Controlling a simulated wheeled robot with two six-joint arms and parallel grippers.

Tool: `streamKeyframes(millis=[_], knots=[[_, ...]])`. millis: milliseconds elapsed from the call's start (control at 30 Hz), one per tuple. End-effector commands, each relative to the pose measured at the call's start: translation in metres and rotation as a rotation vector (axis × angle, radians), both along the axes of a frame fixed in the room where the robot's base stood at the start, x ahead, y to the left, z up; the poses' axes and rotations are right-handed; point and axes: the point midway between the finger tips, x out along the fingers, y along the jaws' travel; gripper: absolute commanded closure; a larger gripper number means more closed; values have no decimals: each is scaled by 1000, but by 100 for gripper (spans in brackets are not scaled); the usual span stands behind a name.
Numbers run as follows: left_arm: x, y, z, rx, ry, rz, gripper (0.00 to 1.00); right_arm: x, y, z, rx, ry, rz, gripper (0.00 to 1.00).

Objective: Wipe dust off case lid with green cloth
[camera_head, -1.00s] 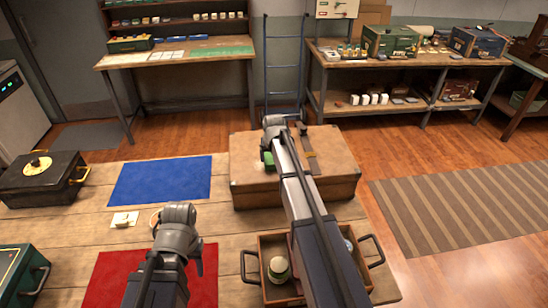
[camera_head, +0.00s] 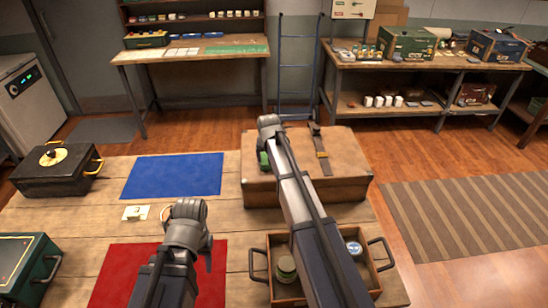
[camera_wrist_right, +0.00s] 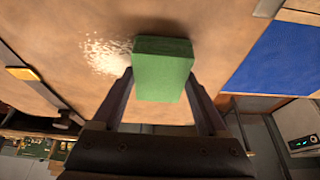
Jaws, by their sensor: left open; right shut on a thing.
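The brown case (camera_head: 345,165) lies shut on the wooden table, with a strap across its lid. My right gripper (camera_wrist_right: 160,88) is shut on the green cloth (camera_wrist_right: 164,70), which looks like a thick folded block. In the head view the cloth (camera_head: 263,160) shows in part beside my right wrist, over the left part of the lid. A pale, speckled dust patch (camera_wrist_right: 103,52) lies on the lid just left of the cloth in the wrist view. Whether the cloth touches the lid is unclear. My left gripper (camera_head: 206,252) is open over the red mat, its fingers mostly hidden.
A wooden tray (camera_head: 382,281) with jars stands in front of the case. A blue mat (camera_head: 172,176), red mat (camera_head: 110,275), black box (camera_head: 50,172) and green case (camera_head: 30,265) lie left. Shelves and a hand truck (camera_head: 297,65) stand behind.

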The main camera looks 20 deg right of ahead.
Motion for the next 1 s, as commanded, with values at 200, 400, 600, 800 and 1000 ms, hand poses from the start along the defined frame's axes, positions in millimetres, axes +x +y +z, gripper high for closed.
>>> streamKeyframes(millis=[200,400,600,800,1000], knots=[[0,0,1,0,0,0,50,3,12,1,-1,0,0,68],[0,0,-4,0,0,0,50,3,11,-3,-2,-1,-2,68],[0,0,-2,0,0,0,50,2,9,-2,-1,1,-2,68],[0,0,-2,0,0,0,50,-2,-5,-2,-2,3,-3,68],[0,0,0,0,0,0,50,-6,-21,-1,-3,2,-4,68]])
